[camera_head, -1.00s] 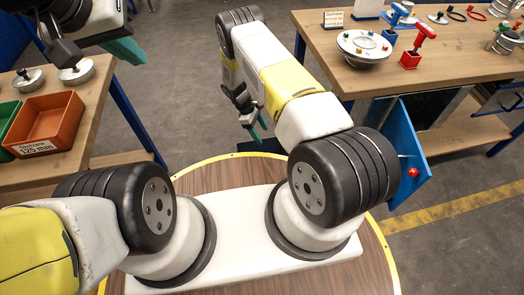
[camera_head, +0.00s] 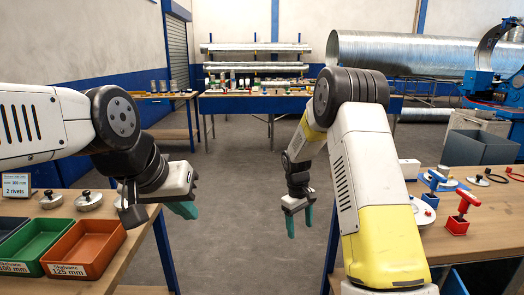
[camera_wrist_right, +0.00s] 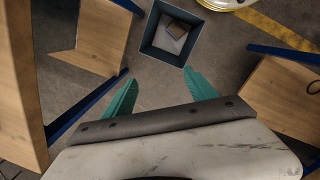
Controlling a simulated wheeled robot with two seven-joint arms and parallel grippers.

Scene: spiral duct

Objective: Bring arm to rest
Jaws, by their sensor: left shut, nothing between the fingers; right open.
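My left gripper (camera_head: 184,208) comes in from the left and hangs beside the right end of the left table. Its teal fingers are together, with nothing seen between them. My right gripper (camera_head: 300,220) hangs fingers-down over the open floor between the tables, left of the right table. Its teal fingers are apart. The right wrist view shows the same gripper (camera_wrist_right: 155,95) with a wide empty gap between its fingers.
The left table (camera_head: 140,245) holds an orange bin (camera_head: 85,248), a green bin (camera_head: 42,245) and silver lids. The right table (camera_head: 490,233) holds red (camera_head: 461,212) and blue-handled tools. A dark open box (camera_wrist_right: 172,32) lies beyond the right fingers. Floor between tables is clear.

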